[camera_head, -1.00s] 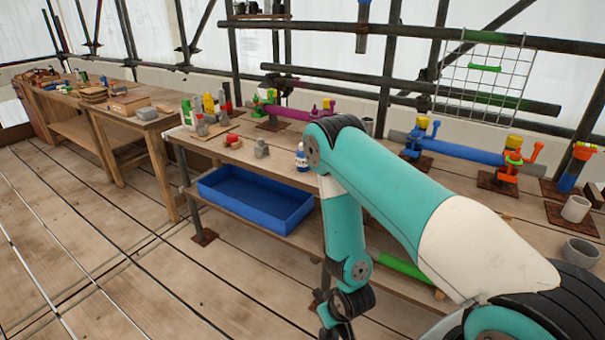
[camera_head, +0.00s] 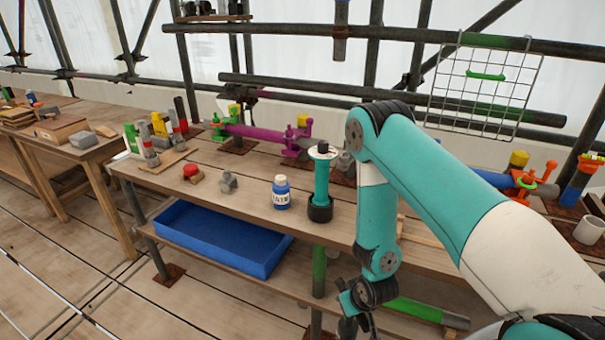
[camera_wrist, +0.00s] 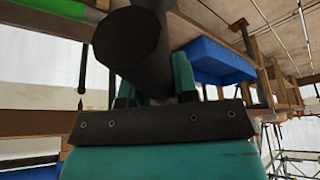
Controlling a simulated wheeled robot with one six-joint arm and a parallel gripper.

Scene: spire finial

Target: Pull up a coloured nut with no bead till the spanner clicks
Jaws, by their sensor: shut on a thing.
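My gripper (camera_wrist: 155,85) is shut on a dark grey round-ended tool (camera_wrist: 128,45), perhaps the spanner, which lies between its teal fingers. In the head view my gripper (camera_head: 352,308) hangs low, in front of the bench's front edge, and its fingers are hard to make out. On the bench, a purple tube (camera_head: 257,136) carries a green coupler (camera_head: 219,130) at its left and a magenta coupler (camera_head: 302,132) at its right. I cannot tell which nuts have beads.
A teal and black upright post (camera_head: 321,180) and a blue bottle (camera_head: 281,193) stand near the bench's (camera_head: 245,200) front edge. A red-topped piece (camera_head: 193,174) is further left. A blue tray (camera_head: 222,238) sits on the lower shelf. A wire grid (camera_head: 485,90) hangs behind.

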